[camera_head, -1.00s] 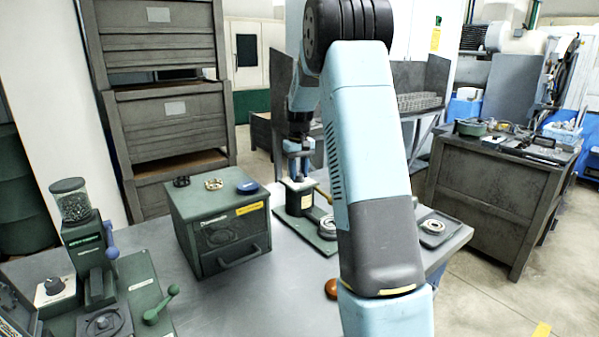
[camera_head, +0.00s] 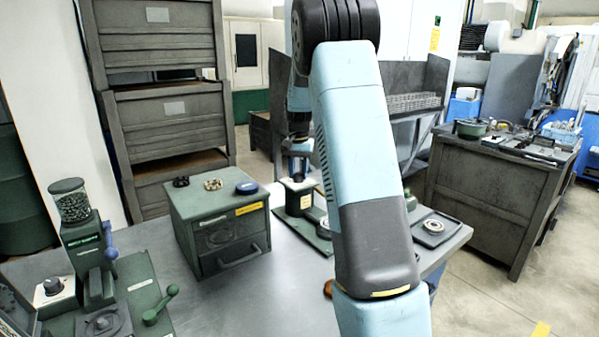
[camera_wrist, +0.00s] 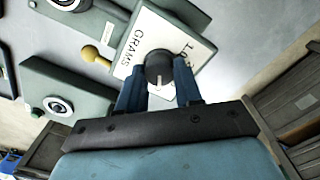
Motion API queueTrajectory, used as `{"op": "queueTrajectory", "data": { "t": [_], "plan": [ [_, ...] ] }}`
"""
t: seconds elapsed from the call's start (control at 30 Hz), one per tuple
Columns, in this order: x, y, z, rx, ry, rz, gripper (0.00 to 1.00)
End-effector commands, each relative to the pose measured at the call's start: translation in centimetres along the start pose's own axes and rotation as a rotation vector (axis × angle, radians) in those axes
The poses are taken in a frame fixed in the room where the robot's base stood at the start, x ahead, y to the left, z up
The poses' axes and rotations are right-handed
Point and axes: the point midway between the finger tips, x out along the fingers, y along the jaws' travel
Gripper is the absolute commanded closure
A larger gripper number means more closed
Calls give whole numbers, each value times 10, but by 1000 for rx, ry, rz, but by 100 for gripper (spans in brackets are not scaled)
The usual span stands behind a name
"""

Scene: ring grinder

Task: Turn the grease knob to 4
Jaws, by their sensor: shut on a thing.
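The grease knob (camera_wrist: 159,64) is a small dark round knob with a pale mark on its near side. It stands on a white dial plate (camera_wrist: 150,38) marked "GRAMS" with numbers, partly covered by my fingers. My gripper (camera_wrist: 158,82) has its two blue fingers shut on the knob, one on each side. I cannot read which number the mark faces. In the head view my gripper (camera_head: 300,163) is at the top of the green grease unit (camera_head: 297,197), and the knob is hidden there.
A green drawer box (camera_head: 219,215) stands left of the unit. A grinder with another dial (camera_head: 53,287) is at the far left. Bare tabletop lies in front.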

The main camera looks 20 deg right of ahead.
Motion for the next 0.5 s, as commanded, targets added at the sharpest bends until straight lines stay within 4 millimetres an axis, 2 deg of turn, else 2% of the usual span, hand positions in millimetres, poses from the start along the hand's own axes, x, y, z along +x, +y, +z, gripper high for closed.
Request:
{"op": "queueTrajectory", "data": {
  "t": [0.47, 0.5],
  "plan": [
    [-2, -2, -1, 14, 5, -3, 96],
    [-2, -2, -1, 14, 5, -3, 64]
  ]
}}
